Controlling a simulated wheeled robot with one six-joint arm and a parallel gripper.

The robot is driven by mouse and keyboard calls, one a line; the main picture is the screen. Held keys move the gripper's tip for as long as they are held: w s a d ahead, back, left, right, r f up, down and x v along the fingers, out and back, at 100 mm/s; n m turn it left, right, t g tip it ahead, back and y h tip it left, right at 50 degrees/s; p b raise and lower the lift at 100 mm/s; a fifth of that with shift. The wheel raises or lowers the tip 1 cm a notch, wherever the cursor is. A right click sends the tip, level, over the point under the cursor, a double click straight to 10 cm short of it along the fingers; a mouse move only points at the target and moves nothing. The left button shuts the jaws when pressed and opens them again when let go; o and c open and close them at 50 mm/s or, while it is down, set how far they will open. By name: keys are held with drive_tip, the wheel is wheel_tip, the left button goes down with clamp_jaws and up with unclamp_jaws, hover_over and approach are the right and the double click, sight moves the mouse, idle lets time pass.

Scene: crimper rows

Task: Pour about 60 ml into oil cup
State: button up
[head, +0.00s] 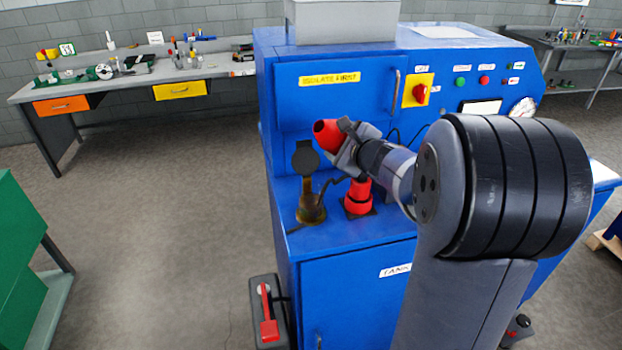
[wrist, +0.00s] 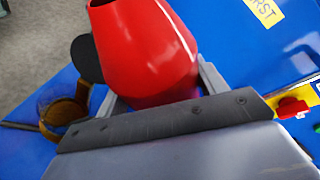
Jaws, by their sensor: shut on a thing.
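My gripper (head: 346,146) is shut on a red vessel (head: 327,133), held above the blue machine's ledge. In the wrist view the red vessel (wrist: 150,45) sits between the two fingers, its open mouth pointing away from the gripper. It looks tilted in the head view, mouth toward the left. The oil cup (head: 311,210), amber-brown, stands on the ledge below and left of the vessel, apart from it. Its round black lid (head: 305,160) stands open. The oil cup also shows in the wrist view (wrist: 62,110). The vessel's contents are hidden, and no liquid stream shows.
A red fitting (head: 358,194) with a dark base stands on the ledge right of the oil cup. The blue machine (head: 345,270) has a front panel, a handle (head: 396,85) and a red-yellow switch (head: 418,91) behind my arm. A workbench (head: 130,75) stands at the back left.

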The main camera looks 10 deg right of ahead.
drive_tip(key=shift+a+r+m+y+p, duration=0.15)
drive_tip(key=shift+r+m+y+p, duration=0.2)
drive_tip(key=shift+p, duration=0.5)
drive_tip(key=shift+s+a+f+m+g, duration=0.1)
drive_tip(key=shift+f+m+g, duration=0.15)
drive_tip(key=shift+m, duration=0.2)
drive_tip(key=shift+w+d+f+m+g+y, duration=0.15)
drive_tip(key=shift+d+m+g+y, duration=0.15)
drive_tip(key=shift+m+y, duration=0.45)
drive_tip(key=shift+w+d+f+m+g+y, duration=0.2)
drive_tip(key=shift+m+y, duration=0.3)
drive_tip(key=shift+m, duration=0.45)
drive_tip(key=shift+s+r+m+y, duration=0.15)
drive_tip(key=shift+r+m+y, duration=0.35)
drive_tip(key=shift+m, duration=0.2)
